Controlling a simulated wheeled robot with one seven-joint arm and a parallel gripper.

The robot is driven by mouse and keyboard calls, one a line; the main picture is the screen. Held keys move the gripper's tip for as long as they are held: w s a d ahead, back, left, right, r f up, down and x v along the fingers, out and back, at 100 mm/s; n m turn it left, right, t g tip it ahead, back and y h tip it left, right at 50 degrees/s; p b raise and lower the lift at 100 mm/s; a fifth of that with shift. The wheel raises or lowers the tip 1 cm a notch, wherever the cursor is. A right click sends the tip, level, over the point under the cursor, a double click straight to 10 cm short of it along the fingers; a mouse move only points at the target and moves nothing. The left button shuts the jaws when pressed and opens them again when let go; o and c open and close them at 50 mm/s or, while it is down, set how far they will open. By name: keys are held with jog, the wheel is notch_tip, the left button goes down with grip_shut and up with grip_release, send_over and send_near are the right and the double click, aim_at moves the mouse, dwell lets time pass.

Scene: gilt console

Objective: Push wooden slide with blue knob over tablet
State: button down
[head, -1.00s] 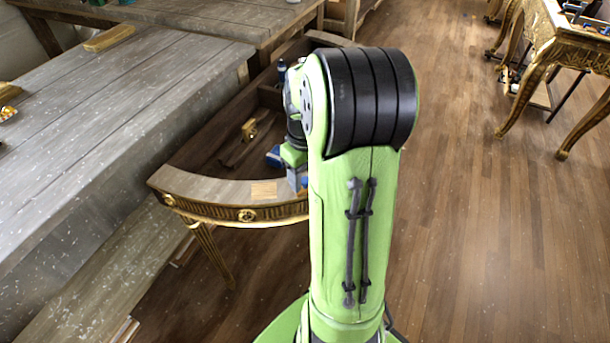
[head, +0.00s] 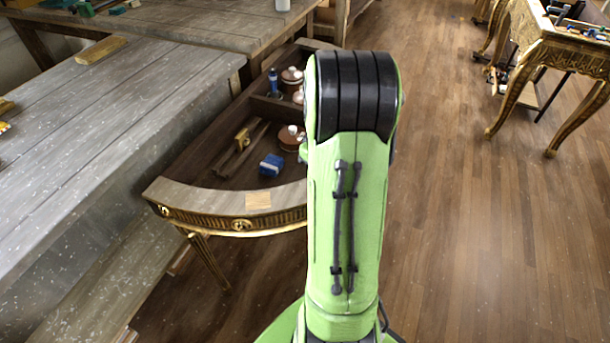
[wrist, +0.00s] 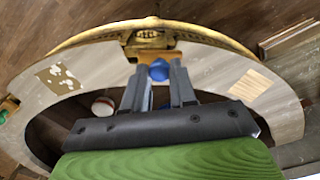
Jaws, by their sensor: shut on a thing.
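The blue knob (wrist: 158,70) is between my gripper's fingertips (wrist: 158,84) in the wrist view, at the table's curved pale rim. My gripper is shut on it. A brown and gold piece (wrist: 150,42) sits just beyond the knob; its link to the knob is partly hidden. A mottled, white-flecked tablet (wrist: 57,77) lies in the rim to the left. A plain wooden patch (wrist: 252,82) lies in the rim to the right. In the head view my arm hides my gripper and the knob; one light patch (head: 258,200) shows on the front rim.
The half-round console (head: 165,190) has a sunken inside holding a blue block (head: 271,165), a brown lidded pot (head: 291,139), a blue bottle (head: 273,80) and a wooden piece (head: 240,136). A grey bench (head: 110,130) stands close left. Floor is open to the right.

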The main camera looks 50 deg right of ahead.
jog(key=shift+d, duration=0.25)
jog(key=c, duration=0.9)
grip_release()
notch_tip(320, 180, up, 16)
jog(key=p, duration=0.5)
jog(key=shift+f, duration=0.1)
